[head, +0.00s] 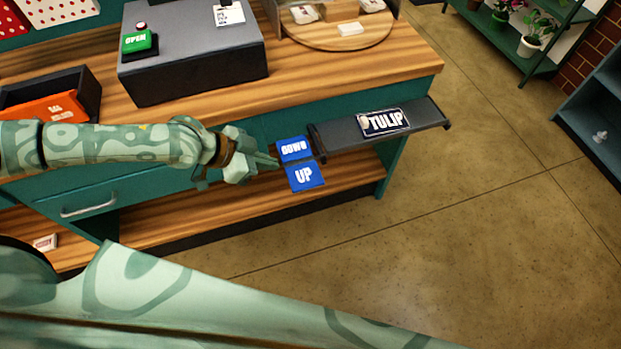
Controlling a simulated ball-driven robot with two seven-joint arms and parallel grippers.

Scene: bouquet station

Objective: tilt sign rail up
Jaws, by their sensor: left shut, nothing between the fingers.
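The sign rail (432,116) is a dark grey shelf-like panel sticking out at the right of the counter front. A dark TULIP sign (386,121) lies on it. Left of the rail are two blue buttons, one above the other: one that reads as DOWN (294,149) and UP (305,177). My left gripper (275,161) is shut and empty, pointing right, its tips just left of the buttons near the border between them. I cannot tell whether the tips touch. My right gripper is not in view.
The wooden counter (335,74) carries a grey box (190,70) with a green OPEN button (138,42) and a round wooden tray (375,33). A lower wooden shelf (225,208) runs beneath. The floor (460,220) at right is clear.

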